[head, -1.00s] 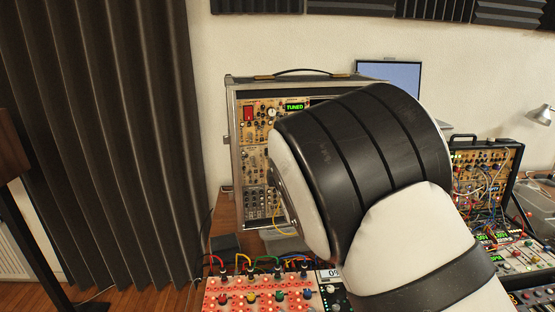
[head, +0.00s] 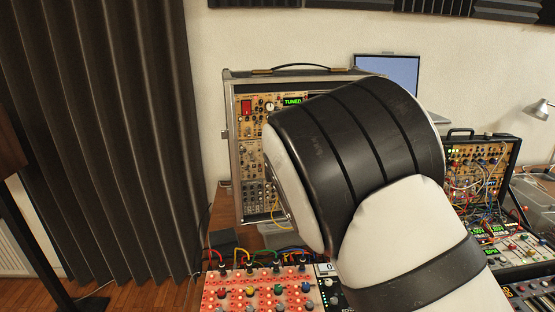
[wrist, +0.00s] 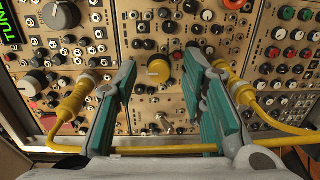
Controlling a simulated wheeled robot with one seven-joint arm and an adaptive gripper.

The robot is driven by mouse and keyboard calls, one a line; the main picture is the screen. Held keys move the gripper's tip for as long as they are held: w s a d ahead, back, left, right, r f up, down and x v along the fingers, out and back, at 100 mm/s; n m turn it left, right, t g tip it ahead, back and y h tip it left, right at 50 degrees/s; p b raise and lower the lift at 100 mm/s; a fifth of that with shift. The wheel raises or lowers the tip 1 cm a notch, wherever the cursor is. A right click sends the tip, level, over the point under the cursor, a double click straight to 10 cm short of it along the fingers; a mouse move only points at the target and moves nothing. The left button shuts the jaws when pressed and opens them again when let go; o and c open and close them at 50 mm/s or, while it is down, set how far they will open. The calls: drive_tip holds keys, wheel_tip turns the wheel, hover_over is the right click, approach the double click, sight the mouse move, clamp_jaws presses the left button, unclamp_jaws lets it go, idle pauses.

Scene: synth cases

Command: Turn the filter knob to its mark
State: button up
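In the wrist view, a yellow knob (wrist: 158,70) sits on a tan module panel, in the gap between my fingertips. Its label is not readable, so I cannot tell whether it is the filter knob, and I make out no mark. My gripper (wrist: 160,62) is open, with one teal-padded finger on each side of the yellow knob; contact cannot be told. In the head view, my arm hides the gripper and much of the upright rack case (head: 237,150). A green display (head: 293,101) on the case reads TUNED.
Yellow cables with thick plugs (wrist: 76,97) run close outside both fingers and across below them. A small toggle switch (wrist: 164,122) stands below the yellow knob. Large grey knobs (wrist: 60,14) sit nearby. A red panel (head: 262,288) with patch cables lies in front of the case.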

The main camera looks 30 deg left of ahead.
drive_tip(key=v, duration=1.2)
drive_tip(key=shift+a, duration=0.1)
drive_tip(key=w+d+r+m+g+h, duration=0.1)
drive_tip(key=d+r+m+h, duration=0.3)
drive_tip(key=d, duration=0.7)
drive_tip(key=d+r+m+g+h, duration=0.1)
drive_tip(key=d+m+h, duration=0.1)
drive_tip(key=d+m, duration=0.65)
drive_tip(key=s+d+r+m+g+h, duration=0.1)
drive_tip(key=s+d+m, duration=0.1)
drive_tip(key=s+d, duration=0.45)
drive_tip(key=s+d+r+m+g+h, duration=0.1)
drive_tip(key=s+d+m+g, duration=0.15)
drive_tip(key=d, duration=0.65)
drive_tip(key=s+d+f+m+g+h, duration=0.1)
drive_tip(key=s+d+m, duration=0.3)
drive_tip(key=s, duration=0.6)
drive_tip(key=s+d+f+m+g+h, duration=0.1)
drive_tip(key=s+d+m, duration=0.3)
drive_tip(key=s, duration=0.7)
drive_tip(key=d+g, duration=0.1)
drive_tip(key=d, duration=0.1)
drive_tip(key=shift+s+d+m+h, duration=0.3)
drive_tip(key=shift+s+h, duration=0.05)
drive_tip(key=shift+h, duration=0.05)
